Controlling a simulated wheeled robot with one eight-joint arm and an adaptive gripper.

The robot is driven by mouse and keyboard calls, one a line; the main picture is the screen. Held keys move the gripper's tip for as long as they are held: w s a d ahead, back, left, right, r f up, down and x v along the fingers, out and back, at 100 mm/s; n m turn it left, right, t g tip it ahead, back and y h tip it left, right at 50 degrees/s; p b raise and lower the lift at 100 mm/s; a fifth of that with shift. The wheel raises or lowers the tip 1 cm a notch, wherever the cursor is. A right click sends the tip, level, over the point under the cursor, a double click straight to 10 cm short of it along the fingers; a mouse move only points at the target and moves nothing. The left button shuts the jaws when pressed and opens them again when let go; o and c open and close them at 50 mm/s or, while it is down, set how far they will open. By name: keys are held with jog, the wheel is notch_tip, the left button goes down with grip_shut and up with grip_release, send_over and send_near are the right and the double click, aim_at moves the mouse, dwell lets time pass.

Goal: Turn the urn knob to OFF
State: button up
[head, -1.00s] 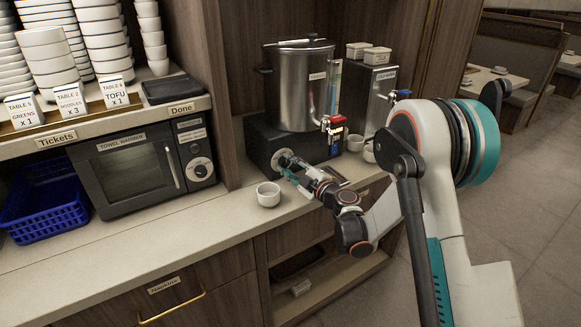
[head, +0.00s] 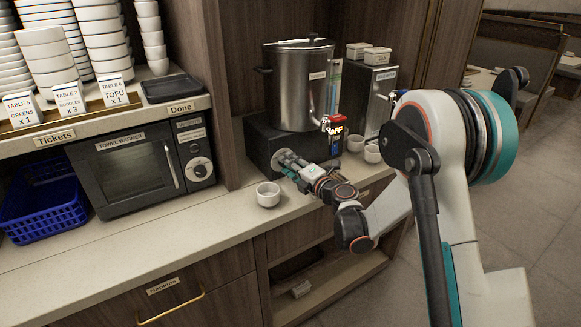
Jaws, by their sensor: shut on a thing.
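The steel urn (head: 299,88) stands on a black base (head: 262,140) at the back of the counter. Its knob is on the front face of that base, mostly hidden behind my gripper (head: 283,160). My gripper is shut on the knob, with the wrist reaching in from the right. The knob's pointer and any markings around it are hidden, so I cannot tell its setting. A red tag or tap part (head: 336,128) with partly readable lettering sits at the urn's lower right.
A white cup (head: 268,194) stands on the counter just left of and below my gripper. More white cups (head: 372,153) stand to the right by the cold water dispenser (head: 372,95). The towel warmer (head: 138,170) is at left.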

jog(key=shift+n, duration=1.3)
jog(key=o, duration=1.1)
jog(key=shift+c, duration=0.2)
jog(key=shift+s, duration=0.1)
jog(key=v, duration=1.2)
jog(key=shift+r, duration=0.15)
jog(key=shift+a, duration=0.15)
